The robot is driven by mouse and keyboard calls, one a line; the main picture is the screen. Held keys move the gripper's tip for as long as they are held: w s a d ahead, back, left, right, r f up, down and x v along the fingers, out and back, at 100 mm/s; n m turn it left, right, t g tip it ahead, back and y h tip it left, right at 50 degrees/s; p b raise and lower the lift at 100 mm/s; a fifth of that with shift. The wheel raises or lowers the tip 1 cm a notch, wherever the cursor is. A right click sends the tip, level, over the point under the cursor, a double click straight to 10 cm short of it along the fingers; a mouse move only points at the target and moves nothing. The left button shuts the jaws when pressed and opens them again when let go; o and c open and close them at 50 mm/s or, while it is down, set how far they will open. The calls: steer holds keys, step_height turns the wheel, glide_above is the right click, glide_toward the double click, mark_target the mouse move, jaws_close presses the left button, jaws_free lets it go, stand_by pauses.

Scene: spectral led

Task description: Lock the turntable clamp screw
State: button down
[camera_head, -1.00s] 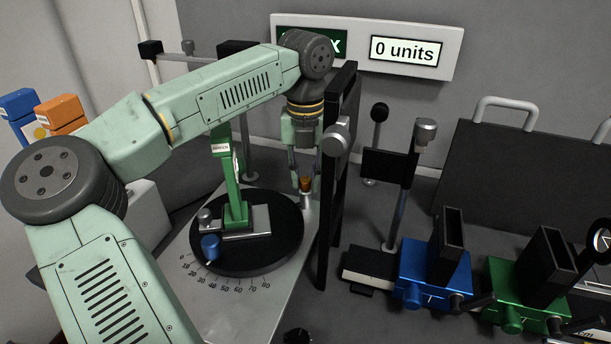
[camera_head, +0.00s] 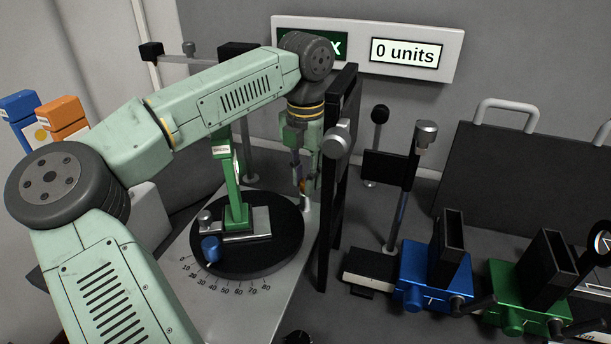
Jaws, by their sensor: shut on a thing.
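The black round turntable (camera_head: 282,228) lies on a grey base plate (camera_head: 228,312) with an angle scale along its front edge. A green upright stage with a blue knob (camera_head: 211,249) stands on it. My gripper (camera_head: 304,184) points down at the turntable's back right edge, beside a black frame. Its fingers are shut on the small orange-brown clamp screw (camera_head: 303,186), which sits on a short pale post (camera_head: 306,202). The fingers hide most of the screw, so how far it is turned cannot be told.
A tall black frame (camera_head: 324,230) stands close to the right of my gripper. Blue (camera_head: 424,281) and green (camera_head: 518,292) holders stand at the right. A wall display (camera_head: 405,53) reads "0 units". Blue and orange boxes (camera_head: 62,116) stand at the left.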

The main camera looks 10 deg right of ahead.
stand_by(0.4)
steer(key=c, duration=1.4)
jaws_free()
step_height(320, 180, up, 12)
steer(key=shift+r, duration=0.1)
